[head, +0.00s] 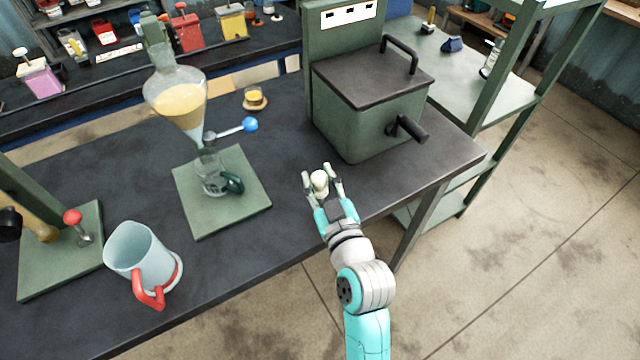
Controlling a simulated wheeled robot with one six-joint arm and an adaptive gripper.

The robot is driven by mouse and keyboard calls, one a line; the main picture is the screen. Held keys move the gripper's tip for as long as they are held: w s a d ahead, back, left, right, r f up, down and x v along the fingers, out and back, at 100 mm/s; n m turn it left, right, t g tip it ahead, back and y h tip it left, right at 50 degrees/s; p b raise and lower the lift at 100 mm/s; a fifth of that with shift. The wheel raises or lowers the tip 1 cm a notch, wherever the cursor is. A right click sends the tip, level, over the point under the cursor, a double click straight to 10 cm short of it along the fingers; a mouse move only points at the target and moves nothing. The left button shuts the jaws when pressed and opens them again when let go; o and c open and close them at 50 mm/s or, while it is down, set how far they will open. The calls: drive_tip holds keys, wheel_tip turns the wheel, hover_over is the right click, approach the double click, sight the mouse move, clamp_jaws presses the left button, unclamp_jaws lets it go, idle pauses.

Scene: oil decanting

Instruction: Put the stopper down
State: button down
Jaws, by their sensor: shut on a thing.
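My gripper (322,186) is over the right part of the dark table, in front of the green box machine. It is shut on a small pale, rounded stopper (319,180), which shows between the fingers. I cannot tell whether the stopper touches the tabletop (285,225) or is held above it. A glass separating funnel (180,105) with yellowish liquid stands to the left, with a blue-knobbed tap (250,125) on its stem. A small glass vessel (208,172) sits under it on a green base plate (240,205).
A green machine with a dark lid (375,75) and a side handle stands close behind my gripper. A pale jug with a red handle (145,260) is at the front left. A small amber dish (255,98) lies behind. The tabletop between base plate and gripper is clear.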

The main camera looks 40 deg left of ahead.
drive_tip(key=shift+f, duration=0.95)
drive_tip(key=shift+f, duration=0.15)
drive_tip(key=c, duration=0.8)
unclamp_jaws()
drive_tip(key=shift+o, duration=0.2)
drive_tip(key=shift+r, duration=0.2)
drive_tip(key=v, duration=1.2)
